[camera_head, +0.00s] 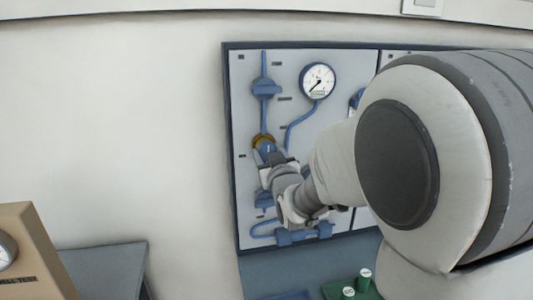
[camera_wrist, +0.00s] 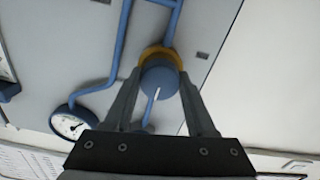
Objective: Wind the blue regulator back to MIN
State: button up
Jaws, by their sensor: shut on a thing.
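The blue regulator (camera_head: 266,151) is a round knob on a brass-coloured collar on the grey wall panel (camera_head: 301,135). In the wrist view the blue regulator (camera_wrist: 158,78) sits between the two fingers of my gripper (camera_wrist: 160,84), which is shut on it. A white pointer line shows on the knob's face, slanting down and slightly left in that view. In the head view my gripper (camera_head: 272,160) reaches the knob from the lower right and partly covers it. No MIN marking can be read in either view.
A pressure gauge (camera_head: 317,81) is up and right of the regulator, joined by blue pipe. Another blue fitting (camera_head: 266,87) is above, and a blue valve (camera_head: 304,234) below. A tan box (camera_head: 38,250) is at the lower left.

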jog(key=shift+c, duration=1.3)
jog(key=n+b, duration=0.2)
jog(key=n, duration=0.1)
jog(key=shift+f+b, duration=0.15)
jog(key=shift+b, duration=0.25)
jog(key=n+b, duration=0.3)
jog(key=n, duration=0.2)
jog(key=shift+n+b, duration=0.3)
jog(key=n+b, duration=0.2)
jog(key=n, duration=0.3)
jog(key=shift+b, duration=0.3)
jog(key=shift+n+b, duration=0.8)
jog(key=shift+n, duration=1.5)
